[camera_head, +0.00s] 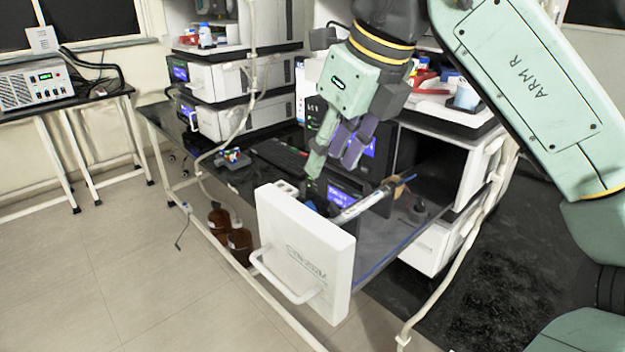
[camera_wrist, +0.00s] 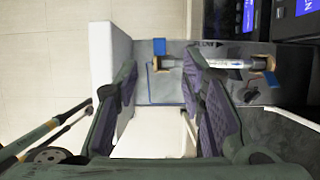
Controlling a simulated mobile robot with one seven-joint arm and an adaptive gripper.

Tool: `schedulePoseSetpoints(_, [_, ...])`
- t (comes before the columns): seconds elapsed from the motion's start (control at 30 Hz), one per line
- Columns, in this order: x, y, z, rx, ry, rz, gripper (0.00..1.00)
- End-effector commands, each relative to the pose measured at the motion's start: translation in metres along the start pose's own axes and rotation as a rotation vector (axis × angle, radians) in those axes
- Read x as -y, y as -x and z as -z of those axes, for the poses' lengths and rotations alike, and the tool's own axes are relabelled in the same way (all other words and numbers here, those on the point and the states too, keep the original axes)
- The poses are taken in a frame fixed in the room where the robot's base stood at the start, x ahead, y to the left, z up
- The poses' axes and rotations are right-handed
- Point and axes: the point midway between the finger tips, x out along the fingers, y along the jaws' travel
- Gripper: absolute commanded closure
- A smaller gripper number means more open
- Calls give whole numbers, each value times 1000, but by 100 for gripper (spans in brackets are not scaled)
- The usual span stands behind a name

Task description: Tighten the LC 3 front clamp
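A pulled-out white drawer (camera_head: 305,255) holds a slim silver and white column (camera_head: 365,203), which lies across it in the wrist view (camera_wrist: 225,64). A blue clamp (camera_wrist: 159,46) stands at the column's front end, near the drawer's front panel. A second blue clamp (camera_wrist: 271,80) is at the other end, by a tan holder. My gripper (camera_head: 330,165) hangs above the drawer with its purple-padded fingers apart. In the wrist view, the front clamp appears between and beyond the open fingertips (camera_wrist: 160,64). Nothing is held. In the head view the front clamp is mostly hidden behind the drawer's panel.
Stacked instruments with lit blue screens (camera_head: 345,192) stand close behind the drawer. Brown bottles (camera_head: 240,243) are beneath the bench to the left. White tubing (camera_head: 455,265) hangs at the right. A second bench with a power supply (camera_head: 37,85) is at far left. The floor in front is clear.

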Motion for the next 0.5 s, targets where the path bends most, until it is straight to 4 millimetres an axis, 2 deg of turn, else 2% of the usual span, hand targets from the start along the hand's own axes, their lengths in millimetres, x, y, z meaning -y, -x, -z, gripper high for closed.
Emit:
schedulePoseSetpoints(0.17, [1,-12,1,-4,-1,2,63])
schedulePoseSetpoints(0.5, [0,-74,0,-3,1,-2,63])
